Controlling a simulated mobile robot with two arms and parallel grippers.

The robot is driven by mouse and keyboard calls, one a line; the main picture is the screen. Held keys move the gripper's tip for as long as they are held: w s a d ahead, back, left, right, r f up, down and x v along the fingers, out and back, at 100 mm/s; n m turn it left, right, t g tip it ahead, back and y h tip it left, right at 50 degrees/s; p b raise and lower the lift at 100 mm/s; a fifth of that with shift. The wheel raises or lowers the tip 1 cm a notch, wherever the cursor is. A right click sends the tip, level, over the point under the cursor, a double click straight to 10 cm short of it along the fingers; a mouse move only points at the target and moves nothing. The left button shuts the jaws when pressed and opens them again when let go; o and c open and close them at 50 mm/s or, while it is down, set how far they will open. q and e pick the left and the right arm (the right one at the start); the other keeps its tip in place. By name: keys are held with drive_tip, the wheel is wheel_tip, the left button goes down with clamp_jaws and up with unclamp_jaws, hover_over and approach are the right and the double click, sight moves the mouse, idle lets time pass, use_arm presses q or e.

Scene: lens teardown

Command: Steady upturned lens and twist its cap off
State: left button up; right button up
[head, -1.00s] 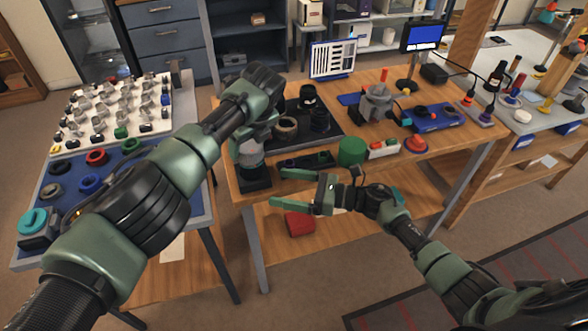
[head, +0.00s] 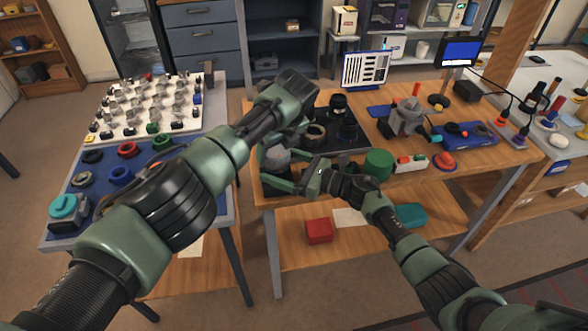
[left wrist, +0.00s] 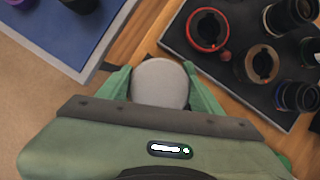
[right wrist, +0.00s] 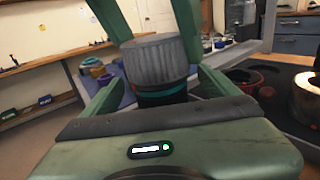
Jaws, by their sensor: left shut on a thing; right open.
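The upturned lens stands at the near left corner of the wooden bench. Its grey ribbed cap (right wrist: 155,62) is uppermost, above a dark body (right wrist: 162,98) with a teal band. The cap's round grey top (left wrist: 160,82) shows in the left wrist view, and the cap is partly hidden in the head view (head: 276,160). My left gripper (left wrist: 160,88) is shut on the cap from above, one finger on each side. My right gripper (right wrist: 162,92) is open, its fingers either side of the lens's lower body; contact cannot be told.
A dark mat (head: 352,140) with several lens parts lies right of the lens. A green cylinder (head: 378,164) stands near my right wrist. A blue tray (head: 100,205) with rings is on the left table. A red box (head: 319,231) lies on the lower shelf.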

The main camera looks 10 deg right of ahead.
drive_tip(key=shift+w+a, duration=0.2)
drive_tip(key=shift+a, duration=0.2)
drive_tip(key=shift+c, duration=0.3)
clamp_jaws()
use_arm(q)
drive_tip(key=shift+r, duration=1.15)
idle(0.3)
drive_tip(key=shift+r, duration=2.35)
use_arm(e)
drive_tip(key=shift+o, duration=0.3)
unclamp_jaws()
drive_tip(key=shift+d, duration=0.15)
